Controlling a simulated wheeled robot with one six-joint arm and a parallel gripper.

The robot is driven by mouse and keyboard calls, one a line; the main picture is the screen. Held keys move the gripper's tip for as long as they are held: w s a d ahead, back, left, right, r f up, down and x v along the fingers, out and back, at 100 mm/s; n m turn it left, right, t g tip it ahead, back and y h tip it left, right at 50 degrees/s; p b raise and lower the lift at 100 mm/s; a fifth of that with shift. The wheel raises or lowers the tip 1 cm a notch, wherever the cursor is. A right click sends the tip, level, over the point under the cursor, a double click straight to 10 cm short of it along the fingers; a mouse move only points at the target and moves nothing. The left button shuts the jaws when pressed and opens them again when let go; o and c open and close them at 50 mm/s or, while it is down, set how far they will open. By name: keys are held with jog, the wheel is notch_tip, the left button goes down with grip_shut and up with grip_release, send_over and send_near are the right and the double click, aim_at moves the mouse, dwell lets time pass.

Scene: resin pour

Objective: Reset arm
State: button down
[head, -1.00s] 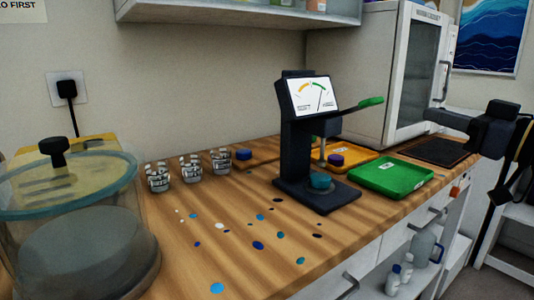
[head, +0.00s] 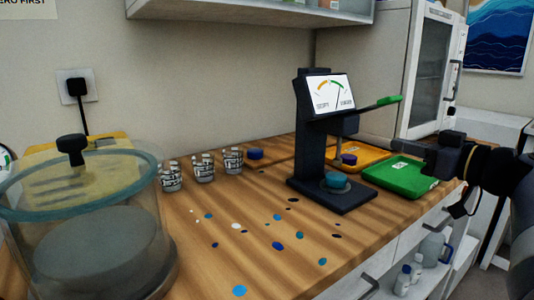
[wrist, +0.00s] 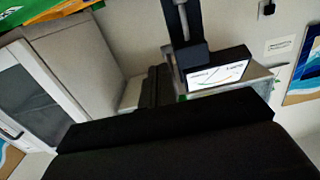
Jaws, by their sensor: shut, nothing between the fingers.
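My gripper (head: 412,152) is at the right of the head view, shut and empty, its fingers pointing left. It appears over or in front of the green tray's right part, apart from the black stand. In the wrist view my gripper's dark body (wrist: 165,135) fills the lower part. The black test stand (head: 322,150) with a dial screen (head: 329,93) stands on the wooden bench. A teal puck (head: 336,181) sits on its base. The stand's screen also shows in the wrist view (wrist: 218,72).
The green tray (head: 400,176) and orange tray (head: 368,158) lie right of the stand. Clear cups (head: 203,168) stand in a row at the back. A glass-lidded chamber (head: 80,225) fills the left. Coloured spots dot the bench. A white cabinet (head: 400,60) stands behind.

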jog(key=shift+s+d+r+p, duration=0.1)
jog(key=shift+r+p, duration=1.1)
jog(key=shift+p, duration=0.5)
jog(key=shift+f, duration=0.2)
